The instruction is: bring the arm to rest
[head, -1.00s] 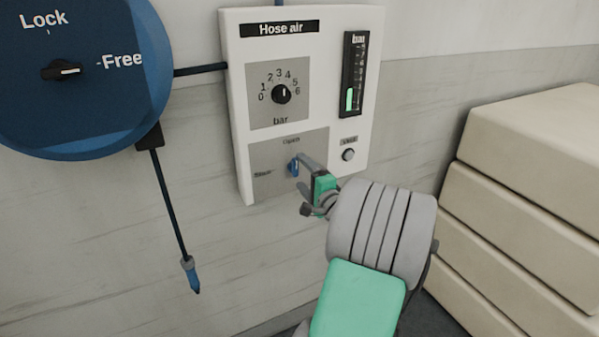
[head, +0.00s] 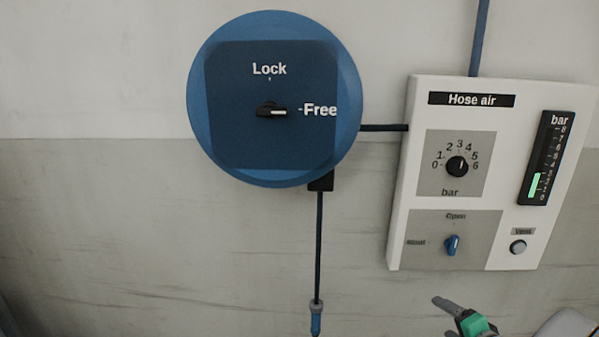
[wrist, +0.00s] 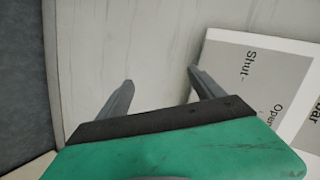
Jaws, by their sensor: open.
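My gripper (head: 452,310) shows at the lower right of the head view, below the Hose air panel (head: 508,88). It is clear of the panel. In the wrist view my gripper (wrist: 160,80) has its two fingers apart with nothing between them, and plain wall beyond. The panel's lower corner (wrist: 250,50) shows at the right of the wrist view. The blue valve handle (head: 452,245) points up, near the Open mark. Most of my arm is outside the head view.
A blue hose reel (head: 230,70) hangs on the wall, its black knob (head: 272,111) pointing to Free. A hose with a blue nozzle (head: 316,322) hangs below it. The panel carries a bar dial (head: 459,167), a green-lit gauge (head: 543,160) and a Vent button (head: 518,247).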

